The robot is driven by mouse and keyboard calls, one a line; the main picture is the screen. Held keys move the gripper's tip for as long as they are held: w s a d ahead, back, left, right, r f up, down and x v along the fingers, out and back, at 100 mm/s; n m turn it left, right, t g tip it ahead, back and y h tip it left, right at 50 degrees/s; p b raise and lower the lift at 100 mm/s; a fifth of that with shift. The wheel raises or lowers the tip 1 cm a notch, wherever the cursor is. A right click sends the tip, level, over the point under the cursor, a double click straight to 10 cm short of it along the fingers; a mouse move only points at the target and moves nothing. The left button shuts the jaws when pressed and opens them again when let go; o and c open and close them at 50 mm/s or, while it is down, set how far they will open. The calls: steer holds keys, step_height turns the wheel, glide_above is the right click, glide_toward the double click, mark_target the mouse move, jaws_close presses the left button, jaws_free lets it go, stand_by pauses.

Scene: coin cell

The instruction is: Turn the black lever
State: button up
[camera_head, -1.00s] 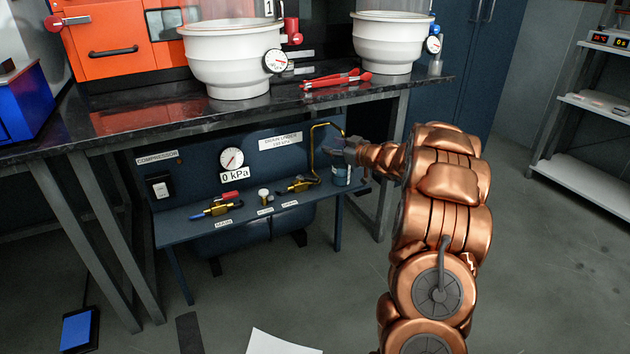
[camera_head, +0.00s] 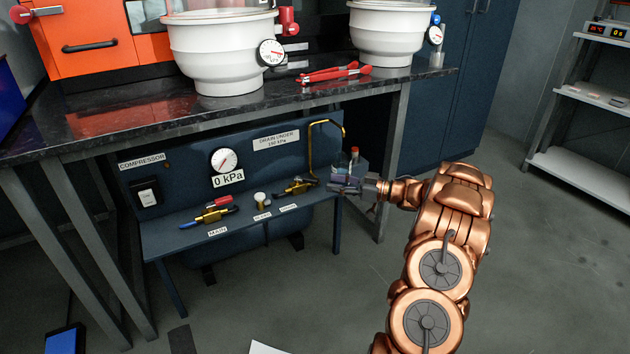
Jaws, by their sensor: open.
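The black lever (camera_head: 304,181) is small and sits on the brass valve (camera_head: 292,190) at the right end of the compressor shelf. A bent brass pipe (camera_head: 312,140) rises behind it. My gripper (camera_head: 333,184) is open, just right of the valve and lever, pointing left. A small gap seems to lie between the fingertips and the lever, but the fingers are dark and small, so contact is hard to tell. A bottle (camera_head: 354,158) is partly hidden behind my gripper.
The main valve with its red handle (camera_head: 219,203) and a pale knob (camera_head: 260,199) stand left on the same shelf. The gauge (camera_head: 225,160) reads 0 kPa. The dark worktop (camera_head: 130,115) overhangs the shelf, and a table leg (camera_head: 394,170) stands behind my arm.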

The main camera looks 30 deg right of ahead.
mark_target(317, 179)
steer(key=shift+b+x, duration=1.05)
steer(key=shift+x, duration=2)
jaws_close()
